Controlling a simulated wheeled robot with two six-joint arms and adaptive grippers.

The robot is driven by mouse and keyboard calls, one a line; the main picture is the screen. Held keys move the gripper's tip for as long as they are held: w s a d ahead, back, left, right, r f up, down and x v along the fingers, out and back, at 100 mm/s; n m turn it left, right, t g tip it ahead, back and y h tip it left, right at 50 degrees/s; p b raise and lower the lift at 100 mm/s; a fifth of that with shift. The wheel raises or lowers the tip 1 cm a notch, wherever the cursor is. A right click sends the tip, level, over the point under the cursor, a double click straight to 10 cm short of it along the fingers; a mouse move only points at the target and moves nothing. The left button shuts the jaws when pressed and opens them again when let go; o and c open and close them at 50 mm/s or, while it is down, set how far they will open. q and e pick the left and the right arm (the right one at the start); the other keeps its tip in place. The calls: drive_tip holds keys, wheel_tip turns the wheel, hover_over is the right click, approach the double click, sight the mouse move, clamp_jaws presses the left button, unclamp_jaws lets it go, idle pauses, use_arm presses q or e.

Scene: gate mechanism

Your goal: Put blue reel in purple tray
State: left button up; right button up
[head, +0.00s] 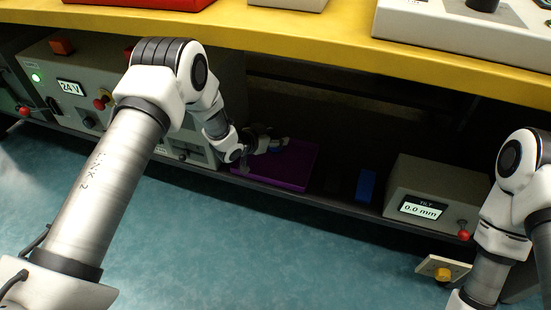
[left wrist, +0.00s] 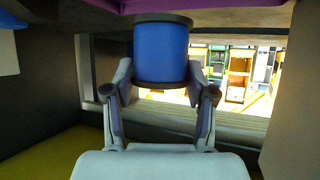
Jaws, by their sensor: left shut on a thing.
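The blue reel (left wrist: 161,52) has dark end flanges and sits between the two fingers of my left gripper (left wrist: 160,95) in the left wrist view. In the head view a small part of the reel (head: 274,150) shows at the left gripper (head: 268,146), which is shut on it. The purple tray (head: 299,172) lies on the lower shelf, and the reel is over its back left part. The tray's purple edge (left wrist: 235,17) shows at the top of the left wrist view, close to the reel's flange. I cannot tell whether they touch. My right gripper is not in view.
A blue block (head: 366,186) stands right of the tray, then a grey tilt-meter box (head: 434,195). A grey power unit (head: 75,95) is at the left. The yellow bench top (head: 300,45) overhangs the shelf. My right arm is at the right edge.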

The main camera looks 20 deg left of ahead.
use_arm(q)
wheel_tip(320, 180, down, 7)
drive_tip(key=b, duration=0.3)
drive_tip(key=shift+r, duration=0.15)
drive_tip(key=shift+c, duration=0.6)
drive_tip(key=shift+r, duration=0.1)
drive_tip(key=o, duration=1.4)
drive_tip(key=shift+o, duration=0.2)
